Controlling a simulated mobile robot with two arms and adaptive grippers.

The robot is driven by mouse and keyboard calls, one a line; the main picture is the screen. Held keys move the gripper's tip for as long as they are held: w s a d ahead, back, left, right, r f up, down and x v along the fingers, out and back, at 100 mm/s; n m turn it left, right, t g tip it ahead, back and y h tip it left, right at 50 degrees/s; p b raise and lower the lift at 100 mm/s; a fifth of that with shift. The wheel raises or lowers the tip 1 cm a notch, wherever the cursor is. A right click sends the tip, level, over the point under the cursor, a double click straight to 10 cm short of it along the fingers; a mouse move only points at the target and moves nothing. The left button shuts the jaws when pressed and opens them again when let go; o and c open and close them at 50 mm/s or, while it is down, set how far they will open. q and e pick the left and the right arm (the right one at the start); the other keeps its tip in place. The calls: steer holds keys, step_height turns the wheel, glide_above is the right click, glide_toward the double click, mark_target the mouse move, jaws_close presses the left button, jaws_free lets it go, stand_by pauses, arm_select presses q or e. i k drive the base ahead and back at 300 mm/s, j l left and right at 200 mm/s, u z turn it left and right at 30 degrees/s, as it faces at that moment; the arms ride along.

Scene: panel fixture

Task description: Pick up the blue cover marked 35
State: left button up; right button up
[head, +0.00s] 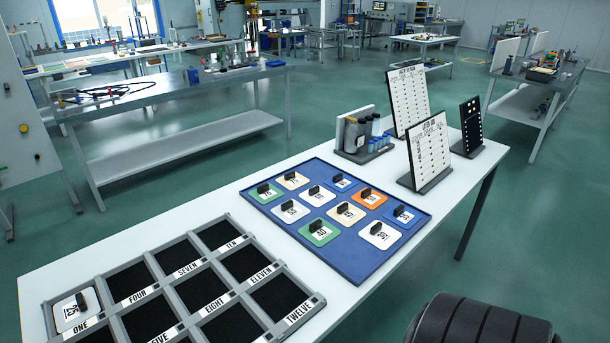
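Two blue covers with black knobs lie on the blue tray (275,219). One blue cover (349,186) is at the tray's far edge, and the other blue cover (407,220) is near its right edge. Their labels are small, turned and partly hidden by the knobs, so I cannot tell for certain which reads 35. Neither of my grippers shows in the head view.
Green, cream, white and orange covers share the tray. A grey compartment frame (160,286) stands front left, a white cover (68,322) in compartment ONE. Upright white boards (431,150) and a bottle holder (356,155) stand behind. Bare white table surrounds the tray.

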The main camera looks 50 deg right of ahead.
mark_target(402, 216)
steer(key=z, duration=0.45)
steer(key=k+j+z, duration=0.1)
steer(key=z, duration=0.8)
steer(key=k+j+z, duration=0.1)
steer(key=z, duration=0.8)
steer(key=u, duration=0.4)
steer(key=i+l+u, duration=0.3)
steer(key=l+u, duration=0.25)
steer(key=l, duration=0.15)
steer(key=i+l+u, duration=0.15)
steer(key=l+u, duration=0.15)
